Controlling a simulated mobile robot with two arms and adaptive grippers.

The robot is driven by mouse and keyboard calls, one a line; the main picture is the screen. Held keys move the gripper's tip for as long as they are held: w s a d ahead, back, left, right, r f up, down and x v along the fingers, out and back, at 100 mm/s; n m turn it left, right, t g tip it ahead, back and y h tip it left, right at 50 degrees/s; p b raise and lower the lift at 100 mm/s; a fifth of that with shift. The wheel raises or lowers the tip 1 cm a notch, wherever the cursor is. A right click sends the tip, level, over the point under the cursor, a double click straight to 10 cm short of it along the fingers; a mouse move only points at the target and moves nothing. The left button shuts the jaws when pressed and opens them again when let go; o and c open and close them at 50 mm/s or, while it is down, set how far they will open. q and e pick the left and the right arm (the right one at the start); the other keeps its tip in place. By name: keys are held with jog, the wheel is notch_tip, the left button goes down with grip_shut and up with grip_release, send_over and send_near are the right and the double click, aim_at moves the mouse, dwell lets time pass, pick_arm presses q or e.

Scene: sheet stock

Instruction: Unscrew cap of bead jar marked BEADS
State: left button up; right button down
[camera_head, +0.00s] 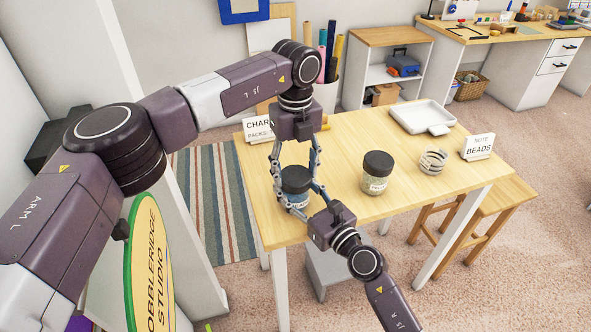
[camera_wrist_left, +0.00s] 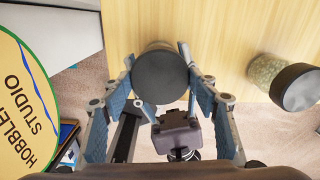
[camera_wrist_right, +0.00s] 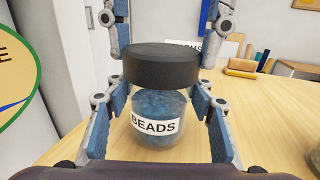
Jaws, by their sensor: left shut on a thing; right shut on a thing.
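The jar marked BEADS (camera_wrist_right: 155,125) stands upright near the table's left end, clear with blue beads and a white label; it also shows in the head view (camera_head: 296,200). Its wide dark cap (camera_wrist_right: 160,66) sits on top and shows from above in the left wrist view (camera_wrist_left: 160,76). I cannot tell whether the cap is loosened. My left gripper (camera_head: 296,168) reaches down from above, shut on the cap with a finger on each side. My right gripper (camera_wrist_right: 165,112) comes from the front, shut around the jar's body below the cap.
A second dark-capped jar (camera_head: 375,184) with pale green contents stands to the right. A white tray (camera_head: 422,116) lies at the back. Another card (camera_head: 258,130) stands behind my left gripper.

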aim_at(295, 174)
pick_arm(q)
jog(key=shift+w+a+n, duration=0.1)
jog(key=shift+w+n, duration=0.05)
jog(key=shift+n, duration=0.75)
jog(key=shift+r, duration=0.2)
jog(key=shift+r, duration=0.95)
jog(key=shift+r, duration=0.1)
jog(key=shift+r, duration=1.9)
pick_arm(e)
jog(key=c, duration=0.9)
grip_release()
jog(key=shift+o, duration=0.4)
jog(key=shift+s, duration=0.1)
